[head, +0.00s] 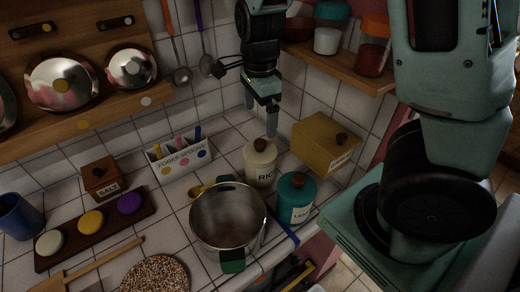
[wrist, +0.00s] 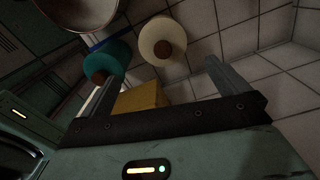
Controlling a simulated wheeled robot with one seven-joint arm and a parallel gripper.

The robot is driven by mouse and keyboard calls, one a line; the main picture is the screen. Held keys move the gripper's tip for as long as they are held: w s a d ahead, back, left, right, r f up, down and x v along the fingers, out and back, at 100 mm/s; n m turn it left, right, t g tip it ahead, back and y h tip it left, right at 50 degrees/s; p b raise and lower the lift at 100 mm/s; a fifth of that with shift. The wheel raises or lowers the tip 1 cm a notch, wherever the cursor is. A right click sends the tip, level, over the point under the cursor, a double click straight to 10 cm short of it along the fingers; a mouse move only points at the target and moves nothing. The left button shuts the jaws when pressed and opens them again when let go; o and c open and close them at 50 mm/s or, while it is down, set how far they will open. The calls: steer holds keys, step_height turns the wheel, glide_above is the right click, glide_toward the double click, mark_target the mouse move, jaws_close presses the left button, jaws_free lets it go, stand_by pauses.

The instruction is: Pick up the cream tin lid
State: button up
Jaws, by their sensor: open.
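The cream tin (head: 262,176) stands upright on the tiled counter, its label partly readable as "RIC". Its cream lid (head: 252,153) has a dark brown knob and sits on top of the tin. In the wrist view the lid (wrist: 150,38) shows from above, beyond my fingertips and between their lines. My gripper (head: 260,118) is open and empty, pointing down above and slightly behind the lid, apart from it. Both fingers of my gripper (wrist: 163,74) show in the wrist view.
A teal tin (head: 297,196) stands close at the front right, a yellow box (head: 325,143) behind it. A steel pot (head: 227,217) is at the front left, a cutlery holder (head: 178,160) further left. A wooden shelf with jars (head: 330,37) hangs right of my gripper. Ladles (head: 182,76) hang on the left.

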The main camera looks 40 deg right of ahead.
mark_target(260, 142)
step_height(260, 142, down, 6)
steer(key=shift+r, duration=0.15)
steer(key=f, duration=0.5)
steer(key=shift+w+d, duration=0.15)
steer(key=shift+w, duration=0.05)
steer(key=c, duration=0.8)
